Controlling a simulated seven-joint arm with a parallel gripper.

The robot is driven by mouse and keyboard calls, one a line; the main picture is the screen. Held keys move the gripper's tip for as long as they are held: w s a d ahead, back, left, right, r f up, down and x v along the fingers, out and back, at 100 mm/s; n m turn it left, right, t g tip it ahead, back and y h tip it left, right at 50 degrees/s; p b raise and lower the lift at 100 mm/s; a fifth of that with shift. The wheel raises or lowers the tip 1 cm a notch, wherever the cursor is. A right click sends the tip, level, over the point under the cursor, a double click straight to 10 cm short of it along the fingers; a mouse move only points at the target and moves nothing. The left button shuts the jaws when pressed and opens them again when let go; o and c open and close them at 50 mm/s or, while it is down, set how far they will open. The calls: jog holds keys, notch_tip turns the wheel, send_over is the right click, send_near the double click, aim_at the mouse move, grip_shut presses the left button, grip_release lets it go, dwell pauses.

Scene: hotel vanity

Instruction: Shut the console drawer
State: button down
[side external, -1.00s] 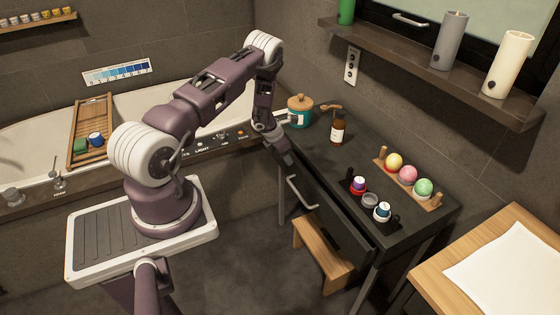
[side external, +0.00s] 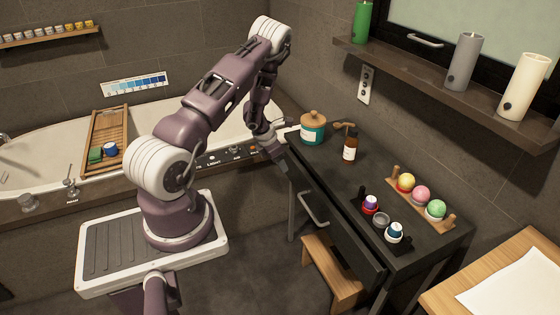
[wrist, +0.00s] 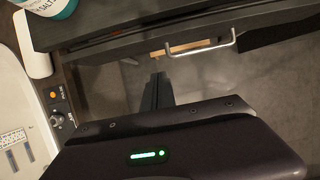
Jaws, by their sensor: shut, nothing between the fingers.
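The dark console (side external: 345,180) stands right of my arm. Its drawer (side external: 343,240) sticks out partway from under the top, with a narrow dark gap behind its front edge. The pale bar handle (side external: 314,212) is on the drawer front; it also shows in the wrist view (wrist: 201,46). My gripper (side external: 281,164) is shut and empty, near the console's far left corner, left of the handle. In the wrist view, its closed dark fingers (wrist: 157,90) are apart from the handle.
On the console stand a teal jar (side external: 312,128), an amber bottle (side external: 350,146), a rack of coloured balls (side external: 421,196) and small pots (side external: 382,220). A wooden stool (side external: 332,272) sits below the drawer. The bathtub (side external: 60,165) lies behind my arm.

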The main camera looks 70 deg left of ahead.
jog(key=c, duration=2.1)
grip_release()
jog(key=shift+v, duration=1.2)
jog(key=o, duration=0.6)
jog(key=d+m, duration=0.1)
jog(key=m, duration=0.1)
jog(key=w+d+f+m, duration=0.2)
jog(key=m, duration=0.1)
jog(key=shift+d+f+m+g, duration=0.15)
jog(key=shift+d+m+g, duration=0.15)
jog(key=shift+d+g, duration=0.1)
jog(key=m+g, duration=0.1)
jog(key=m, duration=1.1)
send_near(309, 209)
jog(key=shift+m, duration=0.3)
jog(key=x, duration=0.7)
jog(key=shift+f, duration=0.35)
jog(key=shift+w, duration=0.1)
grip_shut()
